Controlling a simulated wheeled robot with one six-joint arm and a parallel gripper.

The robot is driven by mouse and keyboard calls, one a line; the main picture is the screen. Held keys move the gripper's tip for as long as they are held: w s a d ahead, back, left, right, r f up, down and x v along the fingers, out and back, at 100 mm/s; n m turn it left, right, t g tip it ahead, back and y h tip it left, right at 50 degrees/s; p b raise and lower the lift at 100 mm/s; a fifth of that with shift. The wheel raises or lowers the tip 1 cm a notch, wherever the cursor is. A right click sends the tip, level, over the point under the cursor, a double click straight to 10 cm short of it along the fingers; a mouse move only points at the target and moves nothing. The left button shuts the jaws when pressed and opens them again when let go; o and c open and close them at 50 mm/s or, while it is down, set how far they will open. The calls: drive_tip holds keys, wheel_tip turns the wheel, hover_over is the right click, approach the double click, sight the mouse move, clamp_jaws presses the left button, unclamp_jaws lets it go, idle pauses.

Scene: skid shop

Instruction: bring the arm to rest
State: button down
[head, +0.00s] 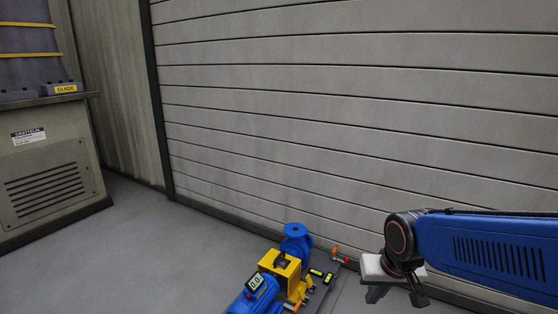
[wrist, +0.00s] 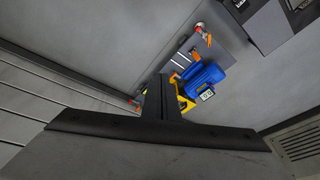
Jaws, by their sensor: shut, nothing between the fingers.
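My arm reaches in from the right edge of the head view, a blue link ending in a dark round joint. My gripper (wrist: 160,90) shows in the wrist view as dark fingers brought together, with nothing held. It hangs above the floor, and the pump set on its plate shows beyond the fingertips. In the head view the arm's end is to the right of the pump set and apart from it in the picture.
A blue pump (head: 296,240), a yellow guard (head: 280,264) and a blue motor (head: 256,294) with a display stand low near the slatted wall (head: 350,110). The motor also shows in the wrist view (wrist: 203,78). A vented cabinet (head: 50,180) stands at left. Grey floor (head: 150,250) between is clear.

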drive_tip(key=s+d+r, duration=0.3)
drive_tip(key=s, duration=0.3)
drive_tip(key=s+d+r+t, duration=0.1)
drive_tip(key=s+d+r, duration=0.2)
drive_tip(key=s, duration=0.2)
drive_tip(key=shift+s+h, duration=0.3)
drive_tip(key=shift+s, duration=0.1)
idle(0.3)
